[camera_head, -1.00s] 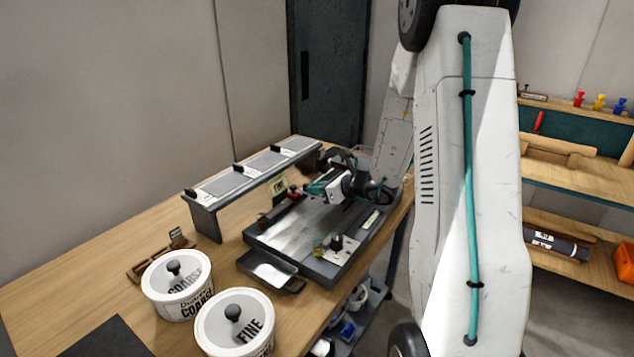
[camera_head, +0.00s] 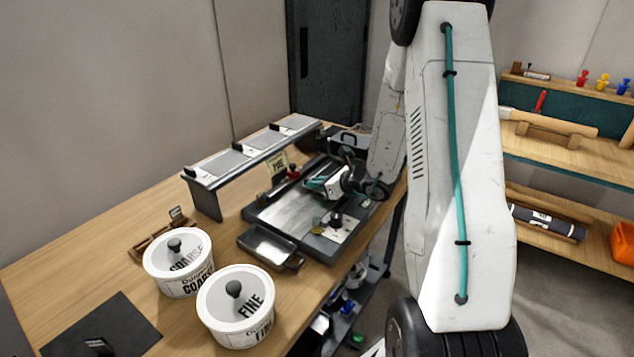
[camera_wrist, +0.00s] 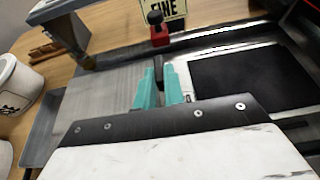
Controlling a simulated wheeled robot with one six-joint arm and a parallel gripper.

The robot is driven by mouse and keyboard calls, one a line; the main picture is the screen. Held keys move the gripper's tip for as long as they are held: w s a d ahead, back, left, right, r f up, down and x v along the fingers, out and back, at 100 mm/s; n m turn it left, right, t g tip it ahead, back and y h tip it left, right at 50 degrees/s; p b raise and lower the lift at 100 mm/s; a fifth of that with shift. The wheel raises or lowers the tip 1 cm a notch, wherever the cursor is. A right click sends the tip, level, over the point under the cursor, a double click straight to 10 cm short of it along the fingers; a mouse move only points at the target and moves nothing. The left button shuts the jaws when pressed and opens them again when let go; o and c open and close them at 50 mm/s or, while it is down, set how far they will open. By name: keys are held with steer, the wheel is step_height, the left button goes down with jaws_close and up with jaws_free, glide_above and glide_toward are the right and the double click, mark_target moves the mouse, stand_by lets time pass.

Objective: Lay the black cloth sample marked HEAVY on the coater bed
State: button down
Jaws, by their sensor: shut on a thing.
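The coater bed (camera_head: 285,205) is a dark-framed metal plate on the bench; its grey surface (camera_wrist: 110,88) also shows in the wrist view. My gripper (camera_head: 322,184) is low over the bed. In the wrist view its teal fingers (camera_wrist: 161,78) are shut on a narrow dark thing, mostly hidden between them. A flat black rectangle (camera_wrist: 250,78) with a bright border lies right of the fingers; I cannot tell whether it is cloth. A black sheet (camera_head: 120,318) with a small dark tag lies at the bench's front left. No HEAVY marking is readable.
A raised shelf (camera_head: 250,155) with grey panels stands behind the bed. White tubs marked COARSE (camera_head: 180,262) and FINE (camera_head: 236,305) and a metal tray (camera_head: 268,247) stand in front. A FINE sign (camera_wrist: 163,7) and a red clamp (camera_wrist: 158,37) are at the bed's back edge.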

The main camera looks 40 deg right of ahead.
steer(key=shift+f, duration=0.35)
stand_by(0.4)
steer(key=c, duration=1.4)
jaws_free()
steer(key=v, duration=0.7)
steer(key=shift+s+d+r, duration=0.1)
steer(key=shift+s+r, duration=0.05)
steer(key=shift+s, duration=0.15)
steer(key=s+a+r+n+g+y, duration=0.2)
steer(key=s+a+r+n+g, duration=0.1)
steer(key=a+r+n, duration=0.3)
steer(key=s+a+r+n+g+y, duration=0.1)
steer(key=s+a+r+n+g, duration=0.15)
steer(key=a+n, duration=0.45)
steer(key=s+a+r+n+g+y, duration=0.25)
steer(key=a+r+n, duration=0.2)
steer(key=a, duration=0.45)
steer(key=s+a+r+n+g+h, duration=0.2)
steer(key=s+n, duration=0.1)
steer(key=s, duration=0.2)
steer(key=s+a+r+n+g+h, duration=0.2)
steer(key=s+n, duration=0.2)
steer(key=s, duration=0.2)
steer(key=s+d+r+n+h, duration=0.2)
steer(key=s+d+n+h, duration=0.2)
steer(key=s, duration=0.5)
steer(key=n+h, duration=0.2)
steer(key=n, duration=0.1)
steer(key=shift+r+t, duration=0.2)
steer(key=shift+t, duration=0.2)
